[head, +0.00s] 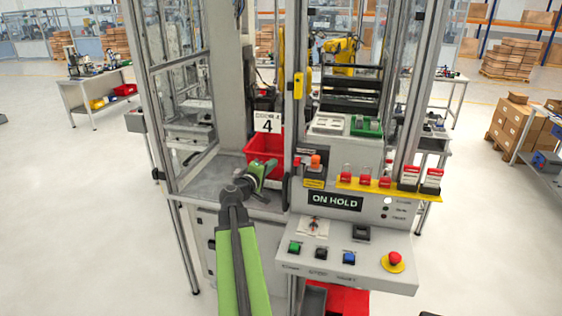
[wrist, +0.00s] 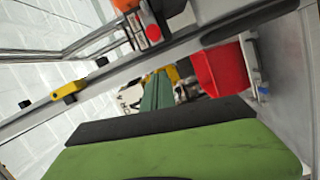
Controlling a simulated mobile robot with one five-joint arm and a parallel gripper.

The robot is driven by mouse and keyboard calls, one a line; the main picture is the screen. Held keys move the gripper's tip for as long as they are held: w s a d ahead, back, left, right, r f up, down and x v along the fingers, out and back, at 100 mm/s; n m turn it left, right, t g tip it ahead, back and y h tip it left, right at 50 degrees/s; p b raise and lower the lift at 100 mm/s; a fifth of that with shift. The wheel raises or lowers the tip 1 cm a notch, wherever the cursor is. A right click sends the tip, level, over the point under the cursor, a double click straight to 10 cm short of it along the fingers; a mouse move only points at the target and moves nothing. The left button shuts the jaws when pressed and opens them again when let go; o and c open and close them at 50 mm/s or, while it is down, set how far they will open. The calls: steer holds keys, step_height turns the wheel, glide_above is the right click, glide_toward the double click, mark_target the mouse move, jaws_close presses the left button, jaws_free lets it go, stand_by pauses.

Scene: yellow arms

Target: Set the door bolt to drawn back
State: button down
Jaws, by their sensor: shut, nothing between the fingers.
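The likely door bolt is a small grey and black fitting with an orange knob (head: 315,162) on the door post, right of the red bin. In the wrist view a black fitting with a red round knob (wrist: 153,33) sits at the top on the slanted frame bar. Whether the bolt is drawn or pushed in cannot be told. My gripper (head: 270,168) is shut and empty, left of the fitting and apart from it in the picture, in front of the red bin. In the wrist view my green gripper (wrist: 157,85) points up the picture, below the bar.
A red bin (head: 262,146) stands behind my gripper. The control panel (head: 335,262) with buttons juts out at lower right, below an "ON HOLD" display (head: 335,201). Open floor lies left.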

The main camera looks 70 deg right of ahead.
steer(key=a, duration=0.5)
steer(key=shift+w+a+r, duration=0.15)
steer(key=shift+w+a, duration=0.05)
steer(key=shift+w, duration=0.15)
